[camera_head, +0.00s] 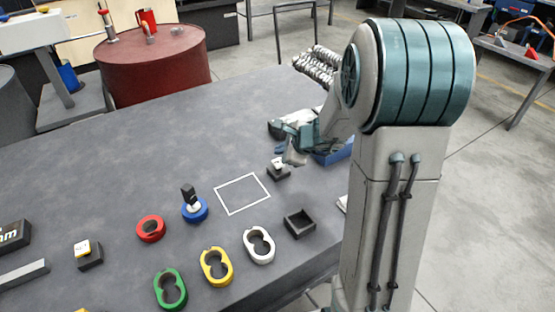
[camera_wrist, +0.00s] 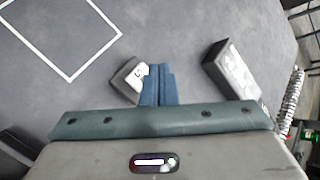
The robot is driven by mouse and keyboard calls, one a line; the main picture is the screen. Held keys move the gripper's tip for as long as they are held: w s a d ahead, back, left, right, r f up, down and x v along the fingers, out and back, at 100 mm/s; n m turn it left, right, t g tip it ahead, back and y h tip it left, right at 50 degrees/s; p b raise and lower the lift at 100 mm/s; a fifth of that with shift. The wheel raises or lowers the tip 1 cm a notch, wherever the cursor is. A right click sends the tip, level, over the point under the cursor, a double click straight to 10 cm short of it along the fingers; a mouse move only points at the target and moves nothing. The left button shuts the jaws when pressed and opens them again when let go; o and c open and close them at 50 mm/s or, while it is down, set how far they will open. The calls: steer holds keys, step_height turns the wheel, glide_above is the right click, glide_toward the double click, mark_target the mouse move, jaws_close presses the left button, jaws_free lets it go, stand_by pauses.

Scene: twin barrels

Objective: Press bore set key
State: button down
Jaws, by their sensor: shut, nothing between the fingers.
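A small dark block with a white key top (camera_head: 278,168) stands on the grey table, right of the white square outline. It also shows in the wrist view (camera_wrist: 131,76), with a dark mark on its white top. My gripper (camera_head: 293,158) is shut and empty, its fingers pointing down over this block. In the wrist view, my blue fingertips (camera_wrist: 158,70) overlap the block's right edge; I cannot tell whether they touch it. A second dark block with a yellow and white top (camera_head: 86,251) stands at the left. Any lettering on either key is too small to read.
A blue ring with a dark upright piece (camera_head: 194,207), a red ring (camera_head: 151,229), and green (camera_head: 170,289), yellow (camera_head: 216,267) and white (camera_head: 259,245) twin-hole pieces stand in front. A small black tray (camera_head: 300,223) is nearby. A dark box (camera_wrist: 231,70) lies right of my fingers.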

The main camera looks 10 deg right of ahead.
steer(key=shift+r+p, duration=1.2)
steer(key=shift+r, duration=0.7)
